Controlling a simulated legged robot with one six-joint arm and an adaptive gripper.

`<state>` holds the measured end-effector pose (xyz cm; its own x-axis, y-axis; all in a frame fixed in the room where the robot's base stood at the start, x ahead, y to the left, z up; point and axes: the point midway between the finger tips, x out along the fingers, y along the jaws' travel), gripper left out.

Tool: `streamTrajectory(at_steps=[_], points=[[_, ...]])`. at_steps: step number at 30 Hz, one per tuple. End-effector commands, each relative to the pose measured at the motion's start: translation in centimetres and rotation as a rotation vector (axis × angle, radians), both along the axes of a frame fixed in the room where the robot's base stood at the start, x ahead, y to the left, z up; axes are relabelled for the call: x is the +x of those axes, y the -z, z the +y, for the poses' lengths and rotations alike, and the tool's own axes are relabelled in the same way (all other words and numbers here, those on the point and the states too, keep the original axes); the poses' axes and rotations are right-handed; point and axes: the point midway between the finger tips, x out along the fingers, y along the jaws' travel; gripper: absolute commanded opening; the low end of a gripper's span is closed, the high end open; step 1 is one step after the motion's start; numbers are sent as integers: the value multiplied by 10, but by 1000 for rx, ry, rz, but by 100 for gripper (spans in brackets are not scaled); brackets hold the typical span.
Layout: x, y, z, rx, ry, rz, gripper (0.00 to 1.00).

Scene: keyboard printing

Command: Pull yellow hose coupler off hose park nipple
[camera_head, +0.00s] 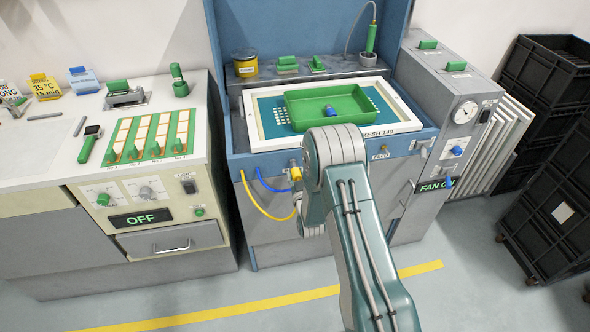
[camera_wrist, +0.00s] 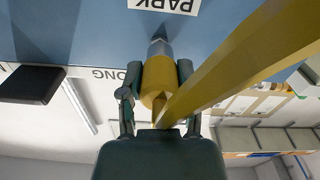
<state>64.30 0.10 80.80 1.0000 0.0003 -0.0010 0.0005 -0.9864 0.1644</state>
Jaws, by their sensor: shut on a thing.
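The yellow hose coupler (camera_wrist: 157,82) sits between the two fingers of my gripper (camera_wrist: 158,88) in the wrist view, and the fingers are shut on it. Its far end meets the grey metal park nipple (camera_wrist: 159,47) on the blue panel below the PARK label (camera_wrist: 165,5). Coupler and nipple look in line and touching. The yellow hose (camera_wrist: 235,62) runs from the coupler to the upper right of that view.
A green tray (camera_head: 300,119) lies on the screen frame above. A cream console (camera_head: 130,190) stands left, black crates (camera_head: 555,185) right. Floor in front is open.

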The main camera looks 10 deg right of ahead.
Motion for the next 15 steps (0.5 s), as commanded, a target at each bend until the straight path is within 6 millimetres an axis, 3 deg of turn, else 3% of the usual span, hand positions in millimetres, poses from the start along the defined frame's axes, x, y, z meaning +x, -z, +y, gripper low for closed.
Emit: streamTrajectory(at_steps=[15], points=[[-22,0,0,0,0,0,0]])
